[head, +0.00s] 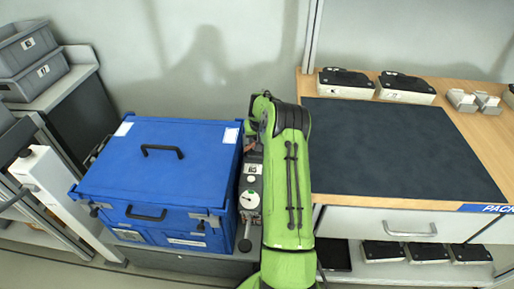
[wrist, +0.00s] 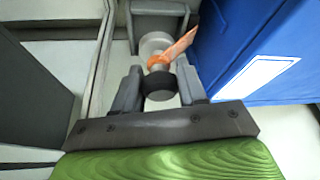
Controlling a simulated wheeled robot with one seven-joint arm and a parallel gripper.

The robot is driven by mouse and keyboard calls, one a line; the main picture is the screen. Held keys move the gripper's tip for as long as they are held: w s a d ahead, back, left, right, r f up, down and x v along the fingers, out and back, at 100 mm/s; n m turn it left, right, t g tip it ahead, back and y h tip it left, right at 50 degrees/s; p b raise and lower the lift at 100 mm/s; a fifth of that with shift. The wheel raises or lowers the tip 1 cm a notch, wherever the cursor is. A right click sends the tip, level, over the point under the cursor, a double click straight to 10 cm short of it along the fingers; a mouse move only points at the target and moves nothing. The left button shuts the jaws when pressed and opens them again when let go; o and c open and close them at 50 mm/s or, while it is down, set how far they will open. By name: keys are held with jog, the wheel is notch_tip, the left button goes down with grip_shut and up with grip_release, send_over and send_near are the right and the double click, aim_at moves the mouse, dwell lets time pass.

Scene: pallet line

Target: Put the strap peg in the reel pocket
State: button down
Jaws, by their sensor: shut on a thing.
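My gripper (wrist: 158,92) is shut on the strap peg (wrist: 160,85), whose black round end sits between the two grey fingers in the wrist view. An orange strap (wrist: 181,46) loops around it just beyond the fingers and trails up to the right. A pale round part (wrist: 154,43) shows behind the strap; I cannot tell whether it belongs to the peg. A grey U-shaped holder (wrist: 160,8) stands beyond it, possibly the reel pocket. The contact between peg and holder is hidden. In the head view my green arm hides the gripper and peg.
A blue case (head: 160,165) stands left of my arm; its side (wrist: 245,45) is close on the right in the wrist view. A narrow panel with a gauge (head: 249,199) lies between case and arm. A workbench with a dark mat (head: 400,145) is right.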

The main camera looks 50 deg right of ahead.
notch_tip(320, 180, down, 3)
jog(key=shift+f+b, duration=0.1)
jog(key=shift+b, duration=0.3)
jog(key=c, duration=0.6)
grip_release()
jog(key=shift+c, duration=0.2)
